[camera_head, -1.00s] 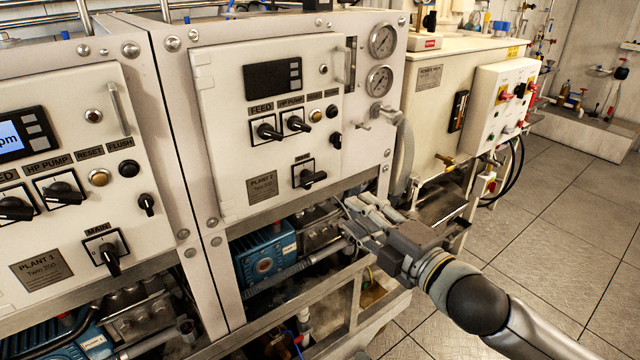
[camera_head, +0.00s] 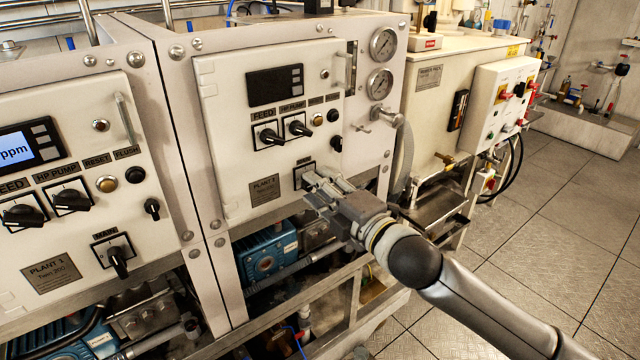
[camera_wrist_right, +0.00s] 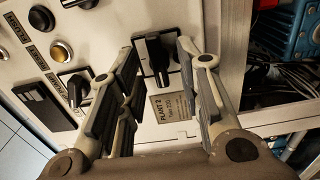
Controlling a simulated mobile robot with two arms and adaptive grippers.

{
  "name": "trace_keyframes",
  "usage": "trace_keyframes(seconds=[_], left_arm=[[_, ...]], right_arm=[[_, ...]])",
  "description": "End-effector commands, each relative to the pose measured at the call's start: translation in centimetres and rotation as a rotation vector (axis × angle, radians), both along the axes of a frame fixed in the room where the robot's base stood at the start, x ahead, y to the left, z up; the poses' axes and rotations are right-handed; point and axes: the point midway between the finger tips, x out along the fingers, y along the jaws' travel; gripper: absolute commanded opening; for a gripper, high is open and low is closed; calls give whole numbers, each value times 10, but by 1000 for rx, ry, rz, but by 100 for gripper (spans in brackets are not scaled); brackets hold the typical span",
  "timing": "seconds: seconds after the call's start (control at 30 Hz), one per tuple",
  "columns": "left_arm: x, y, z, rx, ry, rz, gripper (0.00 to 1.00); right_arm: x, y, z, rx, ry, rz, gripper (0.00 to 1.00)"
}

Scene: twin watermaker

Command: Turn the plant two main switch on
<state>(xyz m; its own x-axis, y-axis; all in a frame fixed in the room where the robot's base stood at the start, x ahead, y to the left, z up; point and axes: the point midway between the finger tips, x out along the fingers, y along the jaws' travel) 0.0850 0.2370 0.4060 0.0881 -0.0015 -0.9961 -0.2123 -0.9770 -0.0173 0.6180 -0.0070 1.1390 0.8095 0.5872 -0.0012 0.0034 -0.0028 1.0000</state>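The plant two main switch (camera_head: 304,171) is a black rotary knob on a square plate, low on the right cream panel marked PLANT 2. In the head view my right gripper (camera_head: 318,186) covers most of it. In the right wrist view the knob (camera_wrist_right: 156,54) shows between the two spread fingers of my right gripper (camera_wrist_right: 160,62), with gaps on both sides. That gripper is open and holds nothing. I cannot tell whether its fingertips touch the panel. The plant two display (camera_head: 274,85) is dark. My left gripper is not in view.
The feed knob (camera_head: 267,135) and HP pump knob (camera_head: 297,127) sit above the switch. The similar plant 1 panel (camera_head: 75,210) stands at left with a lit display (camera_head: 14,147). Pipes and a blue pump (camera_head: 263,258) lie below. Tiled floor (camera_head: 540,240) is clear at right.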

Motion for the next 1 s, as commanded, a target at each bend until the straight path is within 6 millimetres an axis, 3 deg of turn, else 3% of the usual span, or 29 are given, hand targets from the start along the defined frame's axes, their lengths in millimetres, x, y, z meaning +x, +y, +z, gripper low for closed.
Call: trace_keyframes(seconds=[0.37,0.67,1.0], left_arm=[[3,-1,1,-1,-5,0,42],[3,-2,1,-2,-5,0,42],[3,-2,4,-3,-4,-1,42]], right_arm=[[4,4,0,0,-1,0,33],[4,3,0,0,0,0,0],[4,3,0,20,15,0,0]])
